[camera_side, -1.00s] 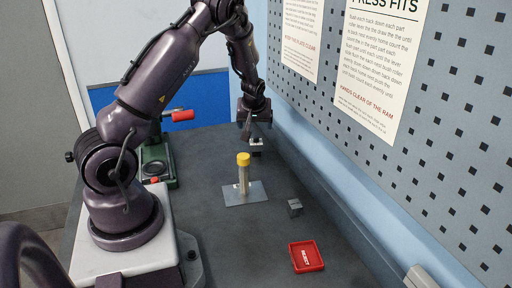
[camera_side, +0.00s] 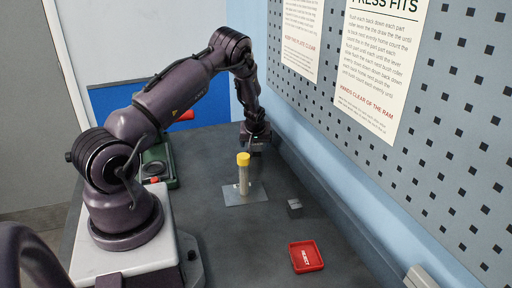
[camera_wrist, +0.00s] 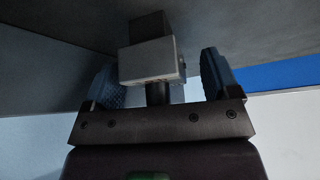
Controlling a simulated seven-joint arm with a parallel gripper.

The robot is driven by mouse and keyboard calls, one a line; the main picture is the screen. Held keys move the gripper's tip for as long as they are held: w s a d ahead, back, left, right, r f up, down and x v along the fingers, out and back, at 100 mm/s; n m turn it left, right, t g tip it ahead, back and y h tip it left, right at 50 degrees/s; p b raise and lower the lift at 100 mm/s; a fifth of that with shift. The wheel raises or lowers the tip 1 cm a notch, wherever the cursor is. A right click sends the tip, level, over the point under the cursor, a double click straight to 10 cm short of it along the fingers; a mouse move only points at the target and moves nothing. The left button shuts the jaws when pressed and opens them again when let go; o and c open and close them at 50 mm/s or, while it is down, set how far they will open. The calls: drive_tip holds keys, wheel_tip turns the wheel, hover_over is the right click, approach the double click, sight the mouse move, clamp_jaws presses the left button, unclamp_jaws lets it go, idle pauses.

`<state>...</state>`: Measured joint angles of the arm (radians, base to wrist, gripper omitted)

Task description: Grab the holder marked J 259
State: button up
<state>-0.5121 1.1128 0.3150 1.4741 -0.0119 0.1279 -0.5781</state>
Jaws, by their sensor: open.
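My gripper (camera_side: 256,143) is low at the far end of the bench, beyond the yellow-capped post, in the side view. In the wrist view my gripper (camera_wrist: 160,80) is open, with blue pads left and right. A pale grey block (camera_wrist: 150,62) with dark parts above and below it lies between the pads in the picture. It looks like a holder. No J 259 mark is readable in either view. The gripper mostly hides this block in the side view.
A yellow-capped post (camera_side: 243,175) stands on a metal plate (camera_side: 232,198) mid-bench. A small grey block (camera_side: 294,208) sits right of it. A red tray (camera_side: 307,257) lies nearer. A green press (camera_side: 157,167) stands left. The pegboard wall (camera_side: 420,130) bounds the right side.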

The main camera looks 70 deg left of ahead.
drive_tip(key=c, duration=1.2)
drive_tip(key=shift+c, duration=0.6)
drive_tip(key=shift+r, duration=0.1)
